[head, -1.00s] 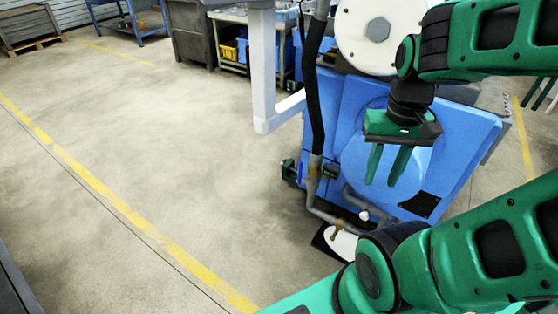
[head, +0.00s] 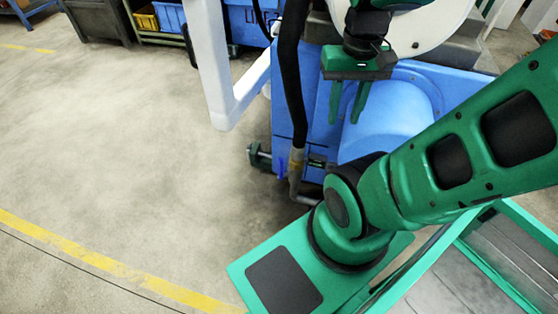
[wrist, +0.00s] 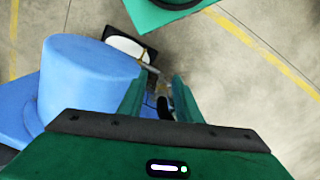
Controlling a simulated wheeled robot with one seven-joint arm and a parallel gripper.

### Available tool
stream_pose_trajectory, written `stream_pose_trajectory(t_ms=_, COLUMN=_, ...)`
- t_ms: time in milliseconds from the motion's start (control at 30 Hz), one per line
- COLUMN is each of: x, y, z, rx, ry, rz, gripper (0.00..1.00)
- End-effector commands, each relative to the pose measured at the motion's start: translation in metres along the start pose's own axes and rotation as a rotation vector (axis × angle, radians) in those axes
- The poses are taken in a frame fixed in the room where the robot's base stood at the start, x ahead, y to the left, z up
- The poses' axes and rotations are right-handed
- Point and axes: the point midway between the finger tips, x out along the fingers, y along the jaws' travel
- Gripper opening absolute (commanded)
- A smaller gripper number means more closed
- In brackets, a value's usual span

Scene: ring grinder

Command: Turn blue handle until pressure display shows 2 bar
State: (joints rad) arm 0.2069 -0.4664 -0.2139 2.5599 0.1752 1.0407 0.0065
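A small blue piece that looks like the blue handle (head: 282,169) sits beside the pipe fitting (head: 297,165) at the lower left of the blue machine (head: 322,108). A small dark box with a greenish face, perhaps the pressure display (head: 317,160), is right of the fitting; no reading is legible. My gripper (head: 346,119) is open and empty in front of the machine, above and right of the handle in the picture. In the wrist view, my gripper (wrist: 158,82) points down with pipes below and between its fingers; I cannot pick out the handle there.
A black hose (head: 291,80) runs down to the fitting, and a white post (head: 214,70) stands to its left. A dark green valve-like part (head: 257,156) juts out left of the handle. Floor (head: 120,150) to the left is clear. A white disc (wrist: 127,45) lies by the pipes.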

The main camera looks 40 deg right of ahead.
Motion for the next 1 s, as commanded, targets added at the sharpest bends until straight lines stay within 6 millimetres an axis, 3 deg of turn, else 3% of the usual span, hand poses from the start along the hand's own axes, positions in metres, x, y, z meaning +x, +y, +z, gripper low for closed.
stream_pose_trajectory(t_ms=200, x=0.0, y=0.0, z=0.0, rx=0.0, ry=0.0, rz=0.0, gripper=0.31)
stream_pose_trajectory(t_ms=267, x=0.0, y=-0.001, z=-0.001, rx=-0.003, ry=0.002, rz=0.0, gripper=0.45)
stream_pose_trajectory(t_ms=300, x=-0.004, y=0.003, z=0.006, rx=-0.015, ry=0.016, rz=-0.005, gripper=0.45)
stream_pose_trajectory(t_ms=367, x=-0.005, y=-0.004, z=0.0, rx=-0.049, ry=0.04, rz=-0.003, gripper=0.45)
stream_pose_trajectory(t_ms=467, x=-0.006, y=-0.03, z=-0.032, rx=-0.174, ry=0.112, rz=0.003, gripper=0.45)
stream_pose_trajectory(t_ms=600, x=-0.002, y=-0.108, z=-0.081, rx=-0.444, ry=0.245, rz=-0.014, gripper=0.45)
stream_pose_trajectory(t_ms=700, x=0.008, y=-0.155, z=-0.105, rx=-0.605, ry=0.291, rz=-0.024, gripper=0.45)
stream_pose_trajectory(t_ms=800, x=0.025, y=-0.183, z=-0.123, rx=-0.721, ry=0.295, rz=-0.016, gripper=0.45)
stream_pose_trajectory(t_ms=1000, x=0.074, y=-0.204, z=-0.157, rx=-0.898, ry=0.242, rz=0.038, gripper=0.45)
